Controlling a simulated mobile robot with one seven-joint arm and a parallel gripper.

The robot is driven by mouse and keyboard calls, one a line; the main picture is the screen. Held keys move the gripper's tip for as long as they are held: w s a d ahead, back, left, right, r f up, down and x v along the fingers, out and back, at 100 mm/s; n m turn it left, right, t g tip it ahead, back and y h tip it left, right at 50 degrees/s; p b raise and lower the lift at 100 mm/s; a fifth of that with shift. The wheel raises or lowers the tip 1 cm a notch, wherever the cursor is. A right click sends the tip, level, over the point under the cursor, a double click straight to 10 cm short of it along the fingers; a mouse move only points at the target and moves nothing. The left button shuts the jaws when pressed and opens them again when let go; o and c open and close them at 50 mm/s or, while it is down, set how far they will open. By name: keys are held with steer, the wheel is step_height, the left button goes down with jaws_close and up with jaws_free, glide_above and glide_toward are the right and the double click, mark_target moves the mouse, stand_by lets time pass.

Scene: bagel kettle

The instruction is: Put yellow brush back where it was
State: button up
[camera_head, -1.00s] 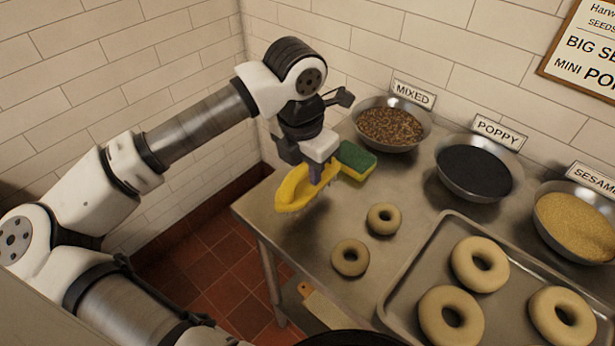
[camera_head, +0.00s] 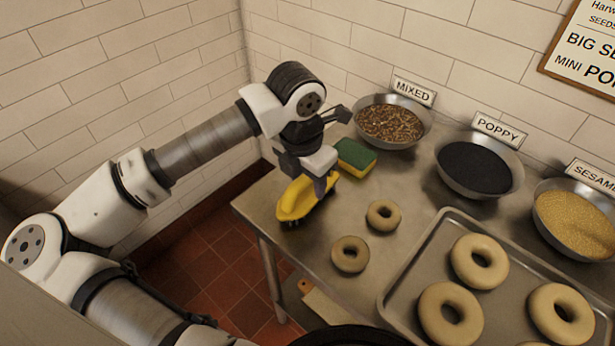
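The yellow brush (camera_head: 294,201) is at the left front corner of the steel table, bristles down. It is at or very near the table top; I cannot tell if it bears on it. My gripper (camera_head: 321,187) points down at the brush's right part, with a finger against its side. It appears shut on the brush; the far finger is hidden. A green and yellow sponge (camera_head: 355,157) lies just behind and to the right of the gripper.
Two bagels (camera_head: 350,254) lie on the table (camera_head: 318,236) in front of the brush. A tray (camera_head: 408,297) with more bagels is at right. Bowls of mixed (camera_head: 390,124), poppy (camera_head: 475,168) and sesame (camera_head: 574,222) stand along the wall. The table's left edge is close to the brush.

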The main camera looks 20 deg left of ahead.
steer(key=shift+r+p, duration=0.2)
steer(key=shift+p, duration=0.1)
step_height(320, 180, up, 12)
steer(key=s+b, duration=0.1)
steer(key=b, duration=0.1)
steer(key=shift+s+a+b, duration=0.2)
steer(key=shift+b, duration=0.1)
steer(key=shift+f, duration=0.1)
